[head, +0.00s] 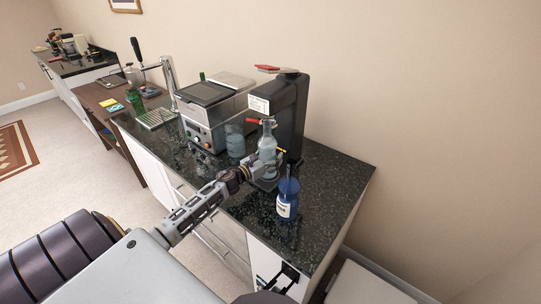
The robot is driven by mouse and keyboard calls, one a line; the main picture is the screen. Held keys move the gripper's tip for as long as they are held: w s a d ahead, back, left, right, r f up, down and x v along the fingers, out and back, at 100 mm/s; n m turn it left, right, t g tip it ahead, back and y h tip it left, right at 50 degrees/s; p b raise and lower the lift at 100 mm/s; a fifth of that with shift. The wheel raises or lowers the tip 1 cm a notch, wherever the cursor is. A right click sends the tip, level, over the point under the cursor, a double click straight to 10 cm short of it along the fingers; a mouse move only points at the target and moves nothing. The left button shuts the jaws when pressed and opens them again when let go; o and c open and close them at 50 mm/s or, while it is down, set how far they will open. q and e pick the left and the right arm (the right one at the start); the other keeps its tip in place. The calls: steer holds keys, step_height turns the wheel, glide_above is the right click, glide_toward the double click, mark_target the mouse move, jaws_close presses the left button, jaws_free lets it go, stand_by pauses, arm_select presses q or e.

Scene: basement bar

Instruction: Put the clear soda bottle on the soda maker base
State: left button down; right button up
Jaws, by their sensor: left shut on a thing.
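The clear soda bottle (267,140) is upright at the front of the black soda maker (290,112). My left gripper (267,167) is shut on the bottle's lower part, reaching in from the left. The soda maker has a red lever on top and a white label on its side. Its base (268,186) shows only in part, below the bottle and my gripper. I cannot tell whether the bottle touches the base. A black gripper-like part, likely my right gripper (284,279), shows low at the cabinet front; its jaw state is unclear.
A blue labelled jar (287,200) stands close to the right of my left gripper. A glass container (235,140) and a silver machine (214,108) stand left of the soda maker. The dark counter (335,185) is clear at right.

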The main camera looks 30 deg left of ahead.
arm_select(q)
steer(key=shift+w+d+f, duration=0.1)
steer(key=shift+w+f, duration=0.05)
steer(key=shift+w, duration=0.25)
steer(key=shift+f, duration=0.1)
steer(key=shift+c, duration=1.3)
jaws_free()
steer(key=shift+s+f, duration=0.1)
steer(key=shift+s, duration=0.55)
steer(key=b+v, duration=0.2)
steer(key=v, duration=0.9)
steer(key=shift+b, duration=0.4)
